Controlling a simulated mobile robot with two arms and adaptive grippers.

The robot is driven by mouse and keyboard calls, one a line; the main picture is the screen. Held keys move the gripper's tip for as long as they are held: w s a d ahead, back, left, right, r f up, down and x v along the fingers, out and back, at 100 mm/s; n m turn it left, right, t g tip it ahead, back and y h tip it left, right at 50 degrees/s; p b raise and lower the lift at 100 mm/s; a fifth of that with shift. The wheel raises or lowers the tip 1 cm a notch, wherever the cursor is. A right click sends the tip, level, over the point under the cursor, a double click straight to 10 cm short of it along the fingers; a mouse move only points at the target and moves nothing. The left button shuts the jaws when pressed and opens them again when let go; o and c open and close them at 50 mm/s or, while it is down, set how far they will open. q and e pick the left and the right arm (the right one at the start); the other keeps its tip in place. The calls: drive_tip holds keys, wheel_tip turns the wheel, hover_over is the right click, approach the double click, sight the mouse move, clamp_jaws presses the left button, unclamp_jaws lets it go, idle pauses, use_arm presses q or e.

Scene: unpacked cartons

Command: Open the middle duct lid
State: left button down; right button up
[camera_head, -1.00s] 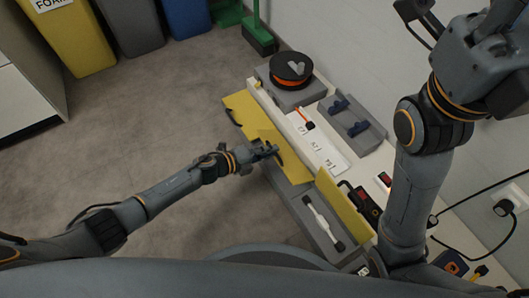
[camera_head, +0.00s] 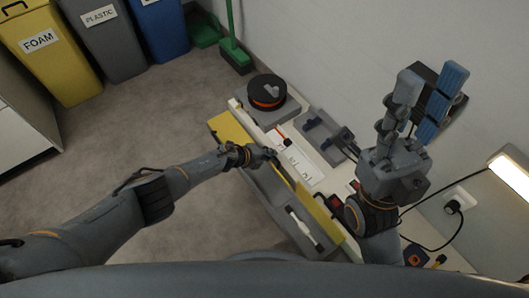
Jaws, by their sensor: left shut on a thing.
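A grey duct runs along the front side of the white bench. Its far yellow lid (camera_head: 229,128) lies closed. The middle duct lid (camera_head: 279,178) is a yellow panel raised on its edge against the bench, with the grey middle compartment (camera_head: 264,187) exposed below it. The near yellow lid (camera_head: 325,222) also stands open, and a white tool (camera_head: 303,228) lies in that compartment. My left gripper (camera_head: 266,155) is shut at the far end of the middle lid; the exact contact is too small to see. My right gripper (camera_head: 425,92) is raised near the wall, blue-padded fingers apart and empty.
On the bench stand a black and orange spool (camera_head: 266,92), a white labelled strip (camera_head: 299,160) and a grey holder (camera_head: 318,130). A lamp (camera_head: 512,173) and plug (camera_head: 453,207) are at the right. Bins and a green broom (camera_head: 230,45) stand behind. Floor at left is clear.

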use_arm(q)
drive_tip(key=shift+w+d+r+b, duration=0.1)
drive_tip(key=shift+w+d+b, duration=0.1)
drive_tip(key=shift+d, duration=0.3)
drive_tip(key=shift+w+d+r+b, duration=0.1)
drive_tip(key=shift+w+d+b, duration=0.05)
drive_tip(key=shift+d, duration=0.3)
drive_tip(key=shift+w+d+g+y, duration=0.5)
drive_tip(key=shift+d+y, duration=0.1)
drive_tip(key=shift+d, duration=0.25)
drive_tip(key=shift+w+d+r, duration=0.1)
drive_tip(key=c, duration=1.4)
unclamp_jaws()
drive_tip(key=shift+c, duration=0.2)
drive_tip(key=shift+w+a, duration=0.15)
drive_tip(key=shift+a, duration=0.2)
drive_tip(key=shift+a+r, duration=0.1)
drive_tip(key=shift+r, duration=0.2)
